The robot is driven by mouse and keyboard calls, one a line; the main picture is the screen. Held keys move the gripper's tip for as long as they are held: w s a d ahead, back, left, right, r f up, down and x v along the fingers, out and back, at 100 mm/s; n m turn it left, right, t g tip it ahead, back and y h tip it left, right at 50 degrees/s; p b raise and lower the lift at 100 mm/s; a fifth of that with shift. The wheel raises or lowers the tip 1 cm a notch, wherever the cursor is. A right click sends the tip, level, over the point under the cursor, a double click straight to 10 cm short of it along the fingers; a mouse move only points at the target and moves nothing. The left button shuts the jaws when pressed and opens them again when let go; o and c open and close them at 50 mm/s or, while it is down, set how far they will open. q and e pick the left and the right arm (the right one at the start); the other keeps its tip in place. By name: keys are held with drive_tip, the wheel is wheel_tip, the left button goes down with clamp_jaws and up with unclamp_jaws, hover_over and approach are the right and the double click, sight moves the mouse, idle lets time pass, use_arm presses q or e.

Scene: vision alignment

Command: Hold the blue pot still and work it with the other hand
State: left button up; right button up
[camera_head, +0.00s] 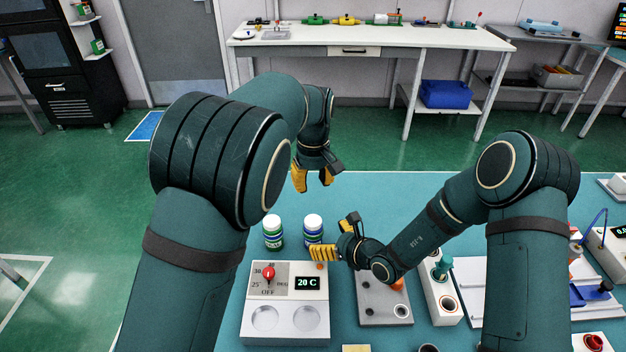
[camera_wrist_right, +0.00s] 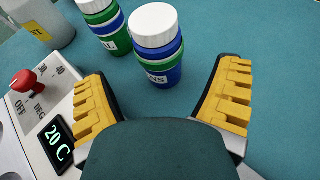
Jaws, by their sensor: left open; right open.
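Two white-capped pots with blue and green bands stand upright on the blue-green table. The one with more blue, the blue pot (camera_head: 313,230), is on the right in the head view; in the right wrist view it is the nearer pot (camera_wrist_right: 158,50). The greener pot (camera_head: 273,232) stands beside it with a small gap, also seen in the right wrist view (camera_wrist_right: 100,25). My right gripper (camera_head: 337,238) is open, its fingers facing the blue pot, which appears beyond the fingertips. My left gripper (camera_head: 315,177) is open and empty, behind and above the pots, pointing down.
A white heater unit (camera_head: 286,302) with a red knob and a 20 C display sits in front of the pots. A grey block with holes (camera_head: 384,300) and a white holder (camera_head: 440,290) stand to the right. Table behind the pots is clear.

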drive_tip(key=v, duration=0.6)
drive_tip(key=shift+s+d, duration=0.1)
drive_tip(key=shift+s, duration=0.05)
